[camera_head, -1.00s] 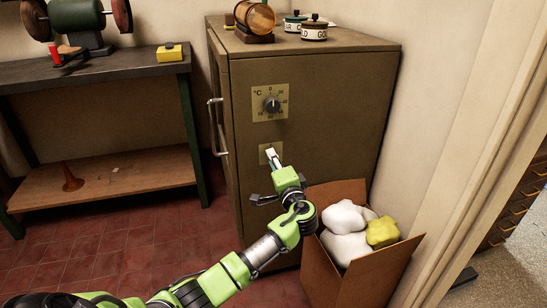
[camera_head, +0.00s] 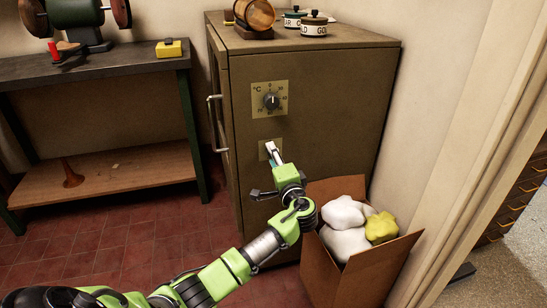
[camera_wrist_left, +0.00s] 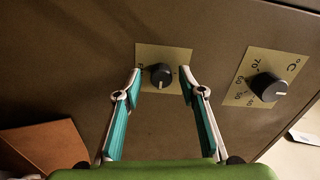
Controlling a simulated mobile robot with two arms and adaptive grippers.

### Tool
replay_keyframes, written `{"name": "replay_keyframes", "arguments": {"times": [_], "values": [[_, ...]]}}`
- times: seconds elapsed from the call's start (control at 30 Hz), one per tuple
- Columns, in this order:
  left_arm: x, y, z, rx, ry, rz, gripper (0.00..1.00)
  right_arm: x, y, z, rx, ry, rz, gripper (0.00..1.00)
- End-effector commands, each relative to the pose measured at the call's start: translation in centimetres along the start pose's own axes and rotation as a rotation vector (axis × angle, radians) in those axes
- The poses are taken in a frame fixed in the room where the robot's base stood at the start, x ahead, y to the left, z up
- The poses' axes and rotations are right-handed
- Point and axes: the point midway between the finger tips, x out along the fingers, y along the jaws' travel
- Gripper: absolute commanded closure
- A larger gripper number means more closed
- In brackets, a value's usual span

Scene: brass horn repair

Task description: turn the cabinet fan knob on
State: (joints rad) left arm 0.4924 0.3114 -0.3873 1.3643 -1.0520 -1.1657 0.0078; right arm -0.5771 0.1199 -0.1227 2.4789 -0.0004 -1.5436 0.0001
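In the head view the plate (camera_head: 263,154) shows partly, with the knob hidden behind my gripper. My left gripper (camera_wrist_left: 160,78) is open, its two teal-lined fingers on either side of the knob, with a gap visible on both sides. In the head view the left gripper (camera_head: 271,149) reaches up to the plate. My right gripper is not in view. The olive-brown cabinet (camera_head: 330,110) stands upright.
A larger temperature dial (camera_head: 271,102) is above the fan plate; it also shows in the left wrist view (camera_wrist_left: 267,87). A cardboard box (camera_head: 345,278) holding white and yellow lumps stands close right of my arm. A door handle (camera_head: 216,125) projects at the cabinet's left. A workbench (camera_head: 110,72) stands further left.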

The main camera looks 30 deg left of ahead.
Motion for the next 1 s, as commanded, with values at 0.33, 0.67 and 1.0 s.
{"name": "replay_keyframes", "arguments": {"times": [0.33, 0.67, 1.0], "values": [[-2.2, 0.1, 0.0, -0.002, 0.002, 0.001, 0.63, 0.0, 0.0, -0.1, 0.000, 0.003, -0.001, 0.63], [-9.1, 0.1, 0.0, -0.003, 0.001, 0.002, 0.63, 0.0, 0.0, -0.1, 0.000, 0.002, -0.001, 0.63], [-12.0, 0.0, 0.0, -0.001, 0.000, 0.000, 0.63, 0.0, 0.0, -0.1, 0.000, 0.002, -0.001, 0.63]]}}
